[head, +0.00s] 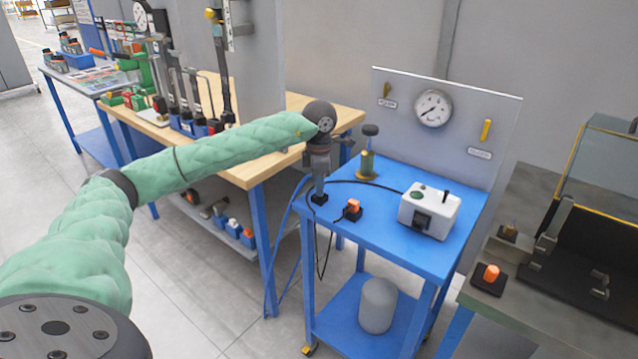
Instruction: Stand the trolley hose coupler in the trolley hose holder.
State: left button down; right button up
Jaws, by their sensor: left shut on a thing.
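My left gripper (319,188) points down over the left corner of the blue trolley top (400,240). It is shut on a small dark piece (319,199), which seems to be the trolley hose coupler; the fingers hide most of it. I cannot tell whether this piece touches the trolley. A small black block with an orange top (353,206) stands just to the right of the gripper; it may be the trolley hose holder, but it is too small to be sure. A thin black hose (370,184) arcs between the white box and the gripper. My right gripper is not in view.
A white box (430,212) stands on the trolley, with a brass fitting (366,164) behind. A panel with a gauge (433,108) rises at the trolley's back. Dark hose loops hang below its left edge. A wooden bench (265,160) stands close on the left.

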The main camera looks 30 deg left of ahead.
pick_arm(q)
jog(key=shift+f+b, duration=0.4)
jog(key=shift+f, duration=0.25)
jog(key=shift+r, duration=0.2)
dwell(0.4)
jog(key=shift+r+p, duration=0.6)
jog(key=shift+r, duration=0.7)
